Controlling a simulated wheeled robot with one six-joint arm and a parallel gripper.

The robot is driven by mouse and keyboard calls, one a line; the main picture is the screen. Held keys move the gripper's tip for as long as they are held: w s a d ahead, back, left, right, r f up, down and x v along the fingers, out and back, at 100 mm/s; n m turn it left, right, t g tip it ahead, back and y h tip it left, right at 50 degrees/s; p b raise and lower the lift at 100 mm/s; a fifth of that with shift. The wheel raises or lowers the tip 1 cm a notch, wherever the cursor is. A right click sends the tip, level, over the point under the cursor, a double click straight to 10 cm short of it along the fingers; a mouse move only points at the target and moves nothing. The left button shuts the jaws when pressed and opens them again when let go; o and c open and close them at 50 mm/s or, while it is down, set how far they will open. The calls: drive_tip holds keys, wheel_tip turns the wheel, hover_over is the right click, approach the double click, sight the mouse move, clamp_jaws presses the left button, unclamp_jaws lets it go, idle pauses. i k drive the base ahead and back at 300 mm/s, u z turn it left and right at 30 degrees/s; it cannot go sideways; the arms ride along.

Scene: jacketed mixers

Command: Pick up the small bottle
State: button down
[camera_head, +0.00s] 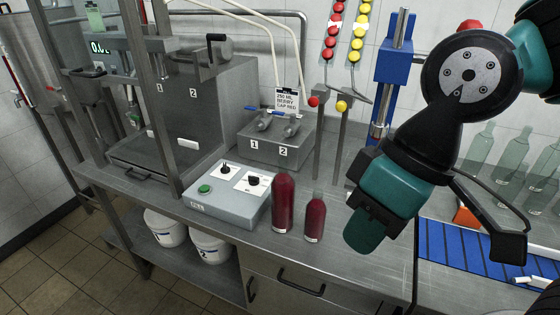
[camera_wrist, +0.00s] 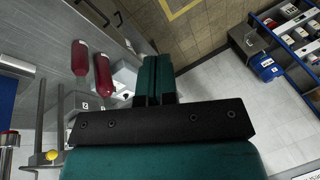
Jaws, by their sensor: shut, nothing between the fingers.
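The small bottle (camera_head: 315,217) is dark red with a paler neck and stands upright on the steel counter. It also shows in the wrist view (camera_wrist: 79,57), at the upper left. A larger red bottle (camera_head: 283,202) stands close on its left, and shows in the wrist view too (camera_wrist: 103,76). My gripper (camera_head: 364,232), with teal fingers, is to the right of the small bottle in the head view, apart from it. In the wrist view its fingers (camera_wrist: 150,65) are together and empty, and both bottles are left of them.
A grey control box (camera_head: 228,193) with a green button stands left of the bottles. Behind is a steel unit (camera_head: 275,148) marked 1 and 2. A blue conveyor (camera_head: 455,250) and clear bottles (camera_head: 481,145) are at right. Two white buckets (camera_head: 210,248) sit below.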

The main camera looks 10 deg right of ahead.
sight(316, 211)
drive_tip(key=u, duration=0.05)
drive_tip(key=k, duration=1.2)
drive_tip(key=u, duration=0.75)
drive_tip(key=i, duration=1.55)
drive_tip(key=z, duration=0.35)
